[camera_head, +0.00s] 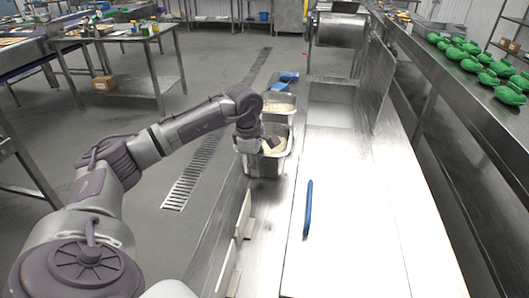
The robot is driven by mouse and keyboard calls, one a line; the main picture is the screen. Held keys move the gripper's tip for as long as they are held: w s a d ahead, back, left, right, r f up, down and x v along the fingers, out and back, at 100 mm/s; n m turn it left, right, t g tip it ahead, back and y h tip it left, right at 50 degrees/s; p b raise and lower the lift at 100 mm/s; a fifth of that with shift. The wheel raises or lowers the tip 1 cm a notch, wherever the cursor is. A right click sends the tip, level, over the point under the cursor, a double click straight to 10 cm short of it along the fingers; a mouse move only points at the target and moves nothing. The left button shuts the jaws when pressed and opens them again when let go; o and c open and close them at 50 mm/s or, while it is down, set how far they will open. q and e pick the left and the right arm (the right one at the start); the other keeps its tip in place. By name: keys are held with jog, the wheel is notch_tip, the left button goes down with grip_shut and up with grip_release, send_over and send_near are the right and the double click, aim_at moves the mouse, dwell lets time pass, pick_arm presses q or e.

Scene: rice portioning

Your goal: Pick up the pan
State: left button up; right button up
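A deep metal pan (259,165) with pale rice-like contents stands at the left edge of the steel worktop, in the middle of the head view. A second metal pan (277,117) with similar contents stands just behind it. My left arm comes in from the left, and my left gripper (270,146) points down at the front pan's opening, over its contents. The gripper is small and partly hidden by my wrist, so I cannot tell whether it is open or touches the pan. My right gripper is not in view.
A blue stick-like tool (308,208) lies on the steel worktop (345,240), which is otherwise mostly clear. Blue items (287,77) lie behind the pans. A metal drum (340,29) stands at the back.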

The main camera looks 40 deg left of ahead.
pick_arm(q)
grip_shut()
jog(key=shift+w+a+r, duration=0.1)
jog(key=shift+w+r, duration=0.05)
dwell(0.4)
jog(key=shift+r, duration=0.15)
